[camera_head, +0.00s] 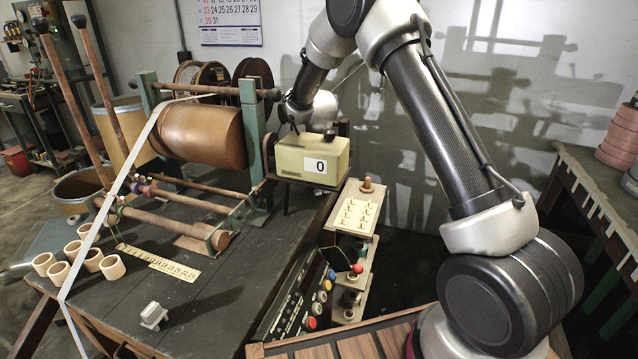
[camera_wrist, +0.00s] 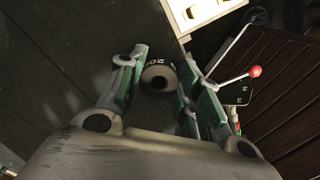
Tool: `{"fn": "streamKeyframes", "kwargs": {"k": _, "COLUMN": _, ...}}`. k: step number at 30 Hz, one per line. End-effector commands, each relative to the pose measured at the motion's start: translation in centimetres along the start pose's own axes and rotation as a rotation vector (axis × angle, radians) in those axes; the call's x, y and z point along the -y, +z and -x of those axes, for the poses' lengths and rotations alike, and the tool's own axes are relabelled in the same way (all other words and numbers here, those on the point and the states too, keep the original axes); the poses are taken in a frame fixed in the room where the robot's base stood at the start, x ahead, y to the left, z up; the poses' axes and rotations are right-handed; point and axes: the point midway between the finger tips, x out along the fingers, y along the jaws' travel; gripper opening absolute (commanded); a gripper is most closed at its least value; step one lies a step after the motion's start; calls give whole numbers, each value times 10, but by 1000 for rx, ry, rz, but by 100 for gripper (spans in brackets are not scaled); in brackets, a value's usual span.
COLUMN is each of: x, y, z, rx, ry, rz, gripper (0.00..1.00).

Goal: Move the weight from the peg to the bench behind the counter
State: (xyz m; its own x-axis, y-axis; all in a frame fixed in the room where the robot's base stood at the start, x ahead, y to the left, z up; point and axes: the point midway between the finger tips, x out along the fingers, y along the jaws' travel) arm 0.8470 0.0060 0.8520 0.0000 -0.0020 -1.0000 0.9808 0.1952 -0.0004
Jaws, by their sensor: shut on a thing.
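My gripper (camera_head: 292,122) reaches down just behind the cream counter box marked 0 (camera_head: 300,163), over the far edge of the dark bench (camera_head: 215,310). In the wrist view my gripper (camera_wrist: 158,88) is shut on the weight (camera_wrist: 158,78), a round dark piece with a pale ring and the digits 20 partly visible beside it. The weight sits between the two green-lined fingers. In the head view the counter hides the weight and the fingertips. I cannot tell whether the weight touches the surface below.
A winding frame with a brown drum (camera_head: 200,135) stands left of the counter. A cream board with small hooks (camera_head: 355,212) stands to its right, with a control panel (camera_head: 298,300) in front. A red-balled lever (camera_wrist: 255,71) shows right of my fingers. Cream rings (camera_head: 112,267) lie on the bench.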

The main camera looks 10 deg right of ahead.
Motion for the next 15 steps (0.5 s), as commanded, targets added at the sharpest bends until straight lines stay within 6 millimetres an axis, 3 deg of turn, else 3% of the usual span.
{"fn": "streamKeyframes", "kwargs": {"k": 6, "x": 0, "y": 0, "z": -2, "rx": 0, "ry": 0, "rz": 0, "gripper": 5}}
{"fn": "streamKeyframes", "kwargs": {"k": 7, "x": 0, "y": 0, "z": -2, "rx": 0, "ry": 0, "rz": 0, "gripper": 38}}
{"fn": "streamKeyframes", "kwargs": {"k": 9, "x": 0, "y": 0, "z": -2, "rx": 0, "ry": 0, "rz": 0, "gripper": 50}}
{"fn": "streamKeyframes", "kwargs": {"k": 10, "x": 0, "y": 0, "z": -2, "rx": 0, "ry": 0, "rz": 0, "gripper": 56}}
{"fn": "streamKeyframes", "kwargs": {"k": 15, "x": 0, "y": 0, "z": -2, "rx": 0, "ry": 0, "rz": 0, "gripper": 56}}
